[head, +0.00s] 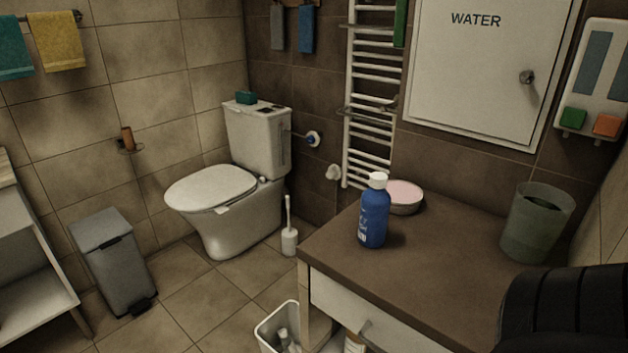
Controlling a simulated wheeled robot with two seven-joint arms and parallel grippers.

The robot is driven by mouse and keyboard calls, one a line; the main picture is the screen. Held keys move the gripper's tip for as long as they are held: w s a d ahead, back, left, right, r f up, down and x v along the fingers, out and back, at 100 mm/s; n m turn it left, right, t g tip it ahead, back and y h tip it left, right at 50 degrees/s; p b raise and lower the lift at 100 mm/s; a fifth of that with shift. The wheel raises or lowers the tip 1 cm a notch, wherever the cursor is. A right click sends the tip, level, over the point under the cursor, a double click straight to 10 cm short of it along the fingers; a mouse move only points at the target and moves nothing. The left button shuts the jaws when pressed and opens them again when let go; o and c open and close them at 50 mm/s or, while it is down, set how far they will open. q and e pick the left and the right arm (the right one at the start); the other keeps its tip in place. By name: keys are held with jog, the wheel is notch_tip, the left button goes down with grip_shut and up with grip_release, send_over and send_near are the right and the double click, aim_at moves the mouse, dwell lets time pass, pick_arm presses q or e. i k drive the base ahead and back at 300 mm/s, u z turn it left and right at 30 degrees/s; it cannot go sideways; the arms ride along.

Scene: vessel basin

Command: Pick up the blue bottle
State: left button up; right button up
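The blue bottle (374,215) with a white cap stands upright on the brown counter (440,250), near its left edge. White lettering shows on its front. Neither gripper shows in the head view. A black ribbed part at the lower right seems to be my own arm; no fingers show on it. Nothing touches the bottle from the front, and it is fully visible.
A round pink-topped container (405,197) sits close behind the bottle to the right. A grey-green cup (537,222) stands at the counter's right. An open white bin (281,328) is on the floor below. The counter's middle is clear.

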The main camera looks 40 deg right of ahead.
aim_at(375, 201)
jog(key=i, duration=2.55)
jog(key=z, duration=4.35)
